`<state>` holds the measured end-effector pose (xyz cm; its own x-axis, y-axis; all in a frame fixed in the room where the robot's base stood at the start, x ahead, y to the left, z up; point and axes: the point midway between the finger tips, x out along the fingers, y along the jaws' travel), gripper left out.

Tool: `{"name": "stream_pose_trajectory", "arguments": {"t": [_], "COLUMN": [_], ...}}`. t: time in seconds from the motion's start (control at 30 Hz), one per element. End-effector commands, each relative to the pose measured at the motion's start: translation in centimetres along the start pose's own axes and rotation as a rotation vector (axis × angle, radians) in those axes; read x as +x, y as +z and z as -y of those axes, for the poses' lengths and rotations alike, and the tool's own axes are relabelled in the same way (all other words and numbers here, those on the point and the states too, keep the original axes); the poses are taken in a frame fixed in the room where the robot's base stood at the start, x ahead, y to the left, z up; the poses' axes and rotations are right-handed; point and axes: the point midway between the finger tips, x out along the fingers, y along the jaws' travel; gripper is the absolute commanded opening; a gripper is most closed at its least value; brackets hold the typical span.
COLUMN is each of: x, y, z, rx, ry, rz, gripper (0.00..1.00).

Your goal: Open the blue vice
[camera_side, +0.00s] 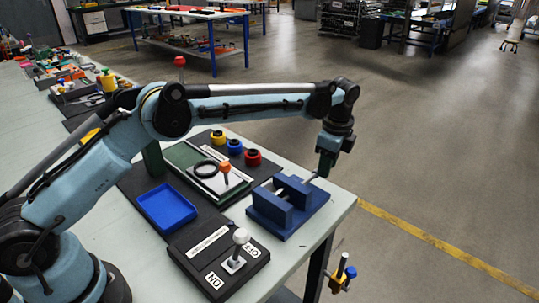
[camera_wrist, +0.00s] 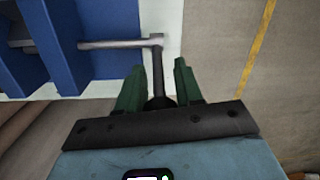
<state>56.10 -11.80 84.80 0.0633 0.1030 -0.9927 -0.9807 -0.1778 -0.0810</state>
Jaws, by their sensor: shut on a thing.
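The blue vice (camera_side: 268,207) stands near the right front corner of the bench. In the wrist view its blue body (camera_wrist: 106,20) fills the upper left. A grey screw rod (camera_wrist: 112,44) runs out of it to the right and meets a crank handle (camera_wrist: 157,62). My gripper (camera_side: 325,170) points down at the handle end of the vice. In the wrist view its green fingers (camera_wrist: 159,72) are on either side of the crank handle, shut on it. In the side view a gap shows between the vice jaws.
A blue tray (camera_side: 167,207), a switch box with a white-knobbed lever (camera_side: 240,237) and a board with an orange-knobbed lever (camera_side: 225,170) lie left of the vice. Yellow, blue and red (camera_side: 253,157) round parts stand behind. The bench edge is close to the vice's right.

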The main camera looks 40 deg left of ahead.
Motion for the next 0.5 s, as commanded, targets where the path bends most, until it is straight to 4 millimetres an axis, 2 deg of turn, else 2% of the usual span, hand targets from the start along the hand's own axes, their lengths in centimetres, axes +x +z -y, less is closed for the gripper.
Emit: {"name": "stream_pose_trajectory", "arguments": {"t": [0.23,0.5], "x": [0.7,1.1], "y": [-1.4,-1.8], "z": [-0.4,-0.5], "rx": [0.020,0.025], "ry": [-0.040,-0.064], "rz": [0.238,0.359], "gripper": [0.00,0.00]}}
